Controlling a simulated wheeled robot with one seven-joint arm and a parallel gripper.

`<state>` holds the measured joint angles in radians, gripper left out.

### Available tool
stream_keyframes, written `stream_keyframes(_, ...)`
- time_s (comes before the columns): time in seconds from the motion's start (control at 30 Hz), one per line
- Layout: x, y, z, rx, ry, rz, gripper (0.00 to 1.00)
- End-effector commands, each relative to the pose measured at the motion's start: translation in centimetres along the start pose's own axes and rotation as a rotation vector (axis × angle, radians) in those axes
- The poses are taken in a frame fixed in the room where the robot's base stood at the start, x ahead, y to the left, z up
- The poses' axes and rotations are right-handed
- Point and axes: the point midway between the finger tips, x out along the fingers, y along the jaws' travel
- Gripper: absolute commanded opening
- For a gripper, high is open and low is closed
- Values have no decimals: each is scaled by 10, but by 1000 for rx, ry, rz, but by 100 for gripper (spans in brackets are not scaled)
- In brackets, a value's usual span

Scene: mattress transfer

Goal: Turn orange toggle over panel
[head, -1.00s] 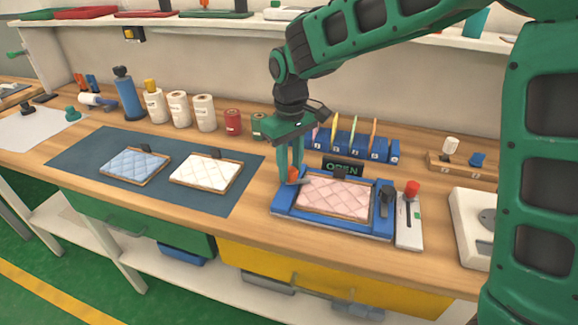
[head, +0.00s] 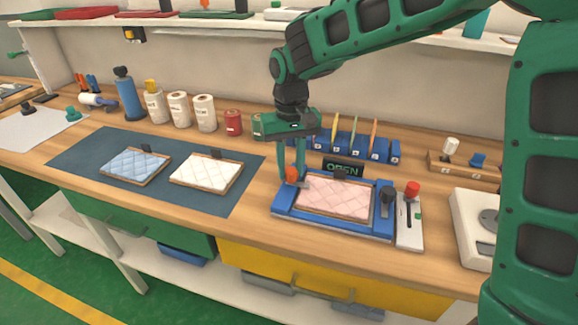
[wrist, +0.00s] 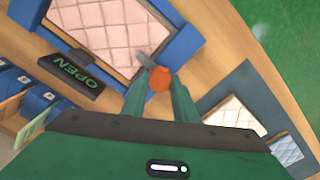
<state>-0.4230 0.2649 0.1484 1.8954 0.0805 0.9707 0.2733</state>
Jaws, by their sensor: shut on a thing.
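The orange toggle (head: 291,174) stands at the left back corner of a blue frame (head: 285,209). My gripper (head: 291,178) points down over that corner and is shut on the toggle. In the wrist view the orange toggle (wrist: 160,78) sits between my two fingertips. A grey metal bar (wrist: 145,60) reaches from the toggle over the edge of the pink quilted panel (wrist: 110,35). The panel also shows in the head view (head: 335,199), lying flat inside the blue frame.
A black block (head: 387,197) stands at the frame's right side. A red-knobbed lever (head: 411,190) is beside it. An OPEN sign (head: 343,168) and a blue rack (head: 350,147) stand behind. Blue (head: 135,166) and white (head: 206,173) panels lie on a dark mat (head: 80,155) at left.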

Motion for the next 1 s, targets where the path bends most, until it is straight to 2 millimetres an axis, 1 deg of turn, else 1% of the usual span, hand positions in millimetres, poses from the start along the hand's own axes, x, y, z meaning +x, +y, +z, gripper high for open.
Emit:
stream_keyframes(0.03, -2, 2, -3, 9, 9, 0, 4)
stream_keyframes(0.23, -2, 3, -3, 8, 8, 1, 4)
stream_keyframes(0.27, -2, 2, -3, 8, 8, 1, 31)
stream_keyframes(0.3, -1, 2, -3, 7, 7, 1, 40)
stream_keyframes(0.33, -1, 2, -3, 7, 6, 1, 45)
stream_keyframes(0.6, -1, 1, -1, 2, 2, 1, 45)
stream_keyframes(0.73, -7, 1, -1, 1, 2, 0, 45)
stream_keyframes(0.87, -25, 1, -1, 2, 3, 0, 45)
stream_keyframes(1.0, -52, 1, -2, 2, 4, -1, 45)
